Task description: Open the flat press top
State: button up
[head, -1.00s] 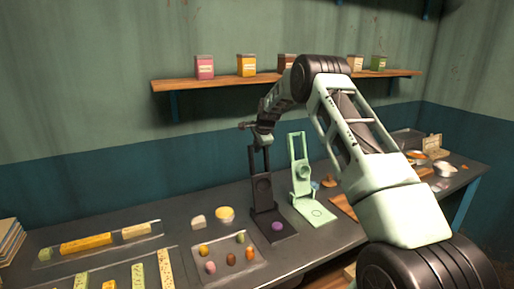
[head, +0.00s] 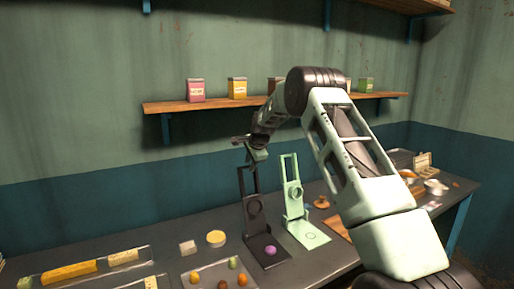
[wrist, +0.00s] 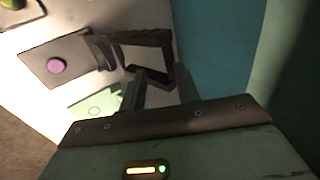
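A black press (head: 247,235) stands on the table with its framed top (head: 254,205) raised upright. A purple ball (head: 270,250) sits on its base; the ball also shows in the wrist view (wrist: 57,66). A light green press (head: 305,233) stands to its right, its top (head: 293,190) also upright. I cannot tell which of the two is the flat press. My gripper (head: 250,152) is at the upper end of the black top. In the wrist view its dark fingers (wrist: 160,88) look apart, close to the black frame (wrist: 150,40). Whether they touch it is unclear.
A tray (head: 205,272) of several coloured balls lies left of the black press. A pale block (head: 188,247) and a yellow round piece (head: 216,238) lie behind it. A wall shelf (head: 220,105) with tins runs above. Bowls (head: 433,187) stand at the right end.

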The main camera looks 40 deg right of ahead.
jog(key=b+v, duration=0.3)
jog(key=v, duration=1)
jog(key=shift+s+r+b, duration=0.2)
jog(key=shift+r+b, duration=0.15)
jog(key=shift+b, duration=0.05)
jog(key=shift+a, duration=0.15)
